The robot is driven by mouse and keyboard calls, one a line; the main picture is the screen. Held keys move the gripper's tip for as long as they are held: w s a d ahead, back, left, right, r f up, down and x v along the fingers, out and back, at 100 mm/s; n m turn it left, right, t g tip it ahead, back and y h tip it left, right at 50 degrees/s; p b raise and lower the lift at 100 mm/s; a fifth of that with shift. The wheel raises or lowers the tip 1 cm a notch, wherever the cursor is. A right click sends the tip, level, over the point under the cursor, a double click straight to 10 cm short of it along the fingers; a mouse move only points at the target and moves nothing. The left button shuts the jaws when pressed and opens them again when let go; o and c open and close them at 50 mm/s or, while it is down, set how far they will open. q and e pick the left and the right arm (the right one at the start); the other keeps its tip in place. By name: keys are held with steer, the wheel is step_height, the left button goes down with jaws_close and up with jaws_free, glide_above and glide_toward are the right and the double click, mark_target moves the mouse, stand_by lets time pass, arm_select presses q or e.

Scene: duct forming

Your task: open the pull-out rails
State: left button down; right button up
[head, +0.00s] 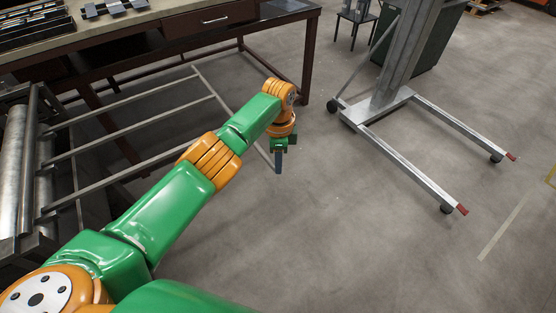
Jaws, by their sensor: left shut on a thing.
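The pull-out rails (130,101) are thin grey bars reaching out to the right from the roller machine (40,165) at the left of the head view. A thin end bar (219,98) joins their outer ends and slants down to the right behind my left arm. My left gripper (279,160) points down at the lower end of this bar and is shut on it. My forearm and wrist hide part of the rails and most of the grip. My right gripper is out of view.
A dark wooden workbench (285,14) with a drawer stands behind the rails, its legs near them. A grey lift stand (390,98) with two long floor legs is at the right. The concrete floor (350,230) between is clear.

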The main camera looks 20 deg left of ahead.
arm_select(q)
steer(key=c, duration=1.1)
jaws_free()
steer(key=shift+d, duration=0.1)
steer(key=o, duration=0.3)
steer(key=shift+w+d, duration=0.1)
steer(key=shift+o, duration=0.2)
steer(key=shift+w, duration=0.1)
step_height(320, 180, up, 7)
steer(key=shift+d+b, duration=0.1)
steer(key=shift+b, duration=0.35)
